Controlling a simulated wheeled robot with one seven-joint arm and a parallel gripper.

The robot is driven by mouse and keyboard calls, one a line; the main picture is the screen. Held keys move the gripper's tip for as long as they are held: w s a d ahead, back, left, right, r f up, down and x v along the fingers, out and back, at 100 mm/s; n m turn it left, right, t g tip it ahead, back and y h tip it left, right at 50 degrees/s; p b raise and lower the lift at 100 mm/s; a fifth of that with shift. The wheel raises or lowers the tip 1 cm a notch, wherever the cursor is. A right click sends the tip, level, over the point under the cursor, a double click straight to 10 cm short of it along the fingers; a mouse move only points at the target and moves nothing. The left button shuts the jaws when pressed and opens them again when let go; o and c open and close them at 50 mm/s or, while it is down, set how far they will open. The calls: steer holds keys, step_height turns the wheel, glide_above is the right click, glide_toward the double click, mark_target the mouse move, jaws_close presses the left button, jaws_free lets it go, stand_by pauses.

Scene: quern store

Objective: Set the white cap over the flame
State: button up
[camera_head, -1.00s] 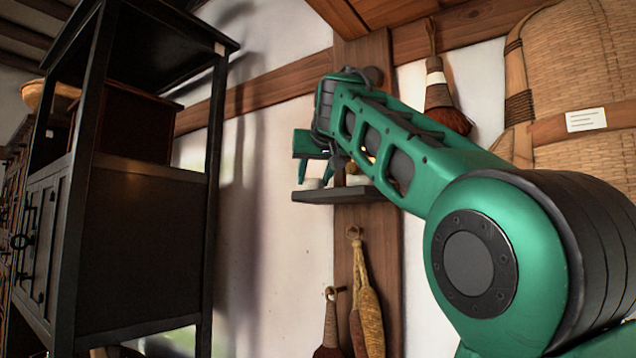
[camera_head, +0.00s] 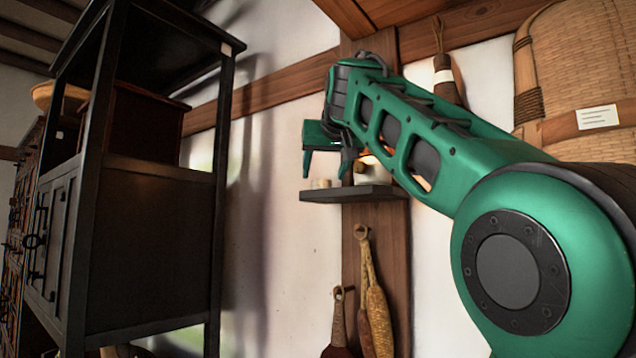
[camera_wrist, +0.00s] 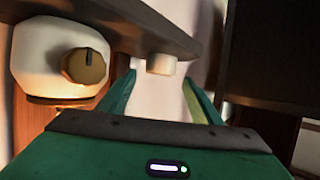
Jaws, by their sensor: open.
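The small white cap (camera_head: 320,184) stands at the left end of a dark wall shelf (camera_head: 352,195). In the wrist view the white cap (camera_wrist: 161,64) shows against the shelf edge, beyond and between my fingertips. A rounded white lamp (camera_head: 375,178) stands to its right on the shelf, partly behind my arm. In the wrist view the lamp (camera_wrist: 40,60) shows a brown knob. An orange glow shows by the lamp in the head view; the flame itself is mostly hidden. My gripper (camera_head: 327,170) is open and empty, its fingers just above the cap's level.
A tall black cabinet (camera_head: 150,250) stands at left, apart from the shelf. A brush (camera_head: 447,80) hangs above and right of the shelf. A large woven basket (camera_head: 580,60) is at right. Bare wall lies left of the shelf.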

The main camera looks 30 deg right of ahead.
steer(key=v, duration=0.7)
steer(key=shift+o, duration=0.5)
steer(key=shift+s+a+r, duration=0.15)
steer(key=shift+s+r, duration=0.2)
steer(key=shift+s, duration=0.2)
steer(key=m+g+h, duration=0.4)
steer(key=m+h, duration=0.3)
steer(key=h, duration=0.1)
glide_toward(316, 180)
steer(key=w+d, duration=0.1)
steer(key=w, duration=0.1)
steer(key=x, duration=0.5)
steer(key=shift+d+f, duration=0.1)
steer(key=shift+d, duration=0.3)
steer(key=shift+s+d+x, duration=0.1)
steer(key=shift+s+x, duration=0.1)
steer(key=shift+x, duration=1.15)
steer(key=shift+s+d+x, duration=0.1)
steer(key=shift+s+x, duration=0.1)
steer(key=shift+x, duration=1.1)
steer(key=shift+f, duration=0.15)
steer(key=c, duration=1.2)
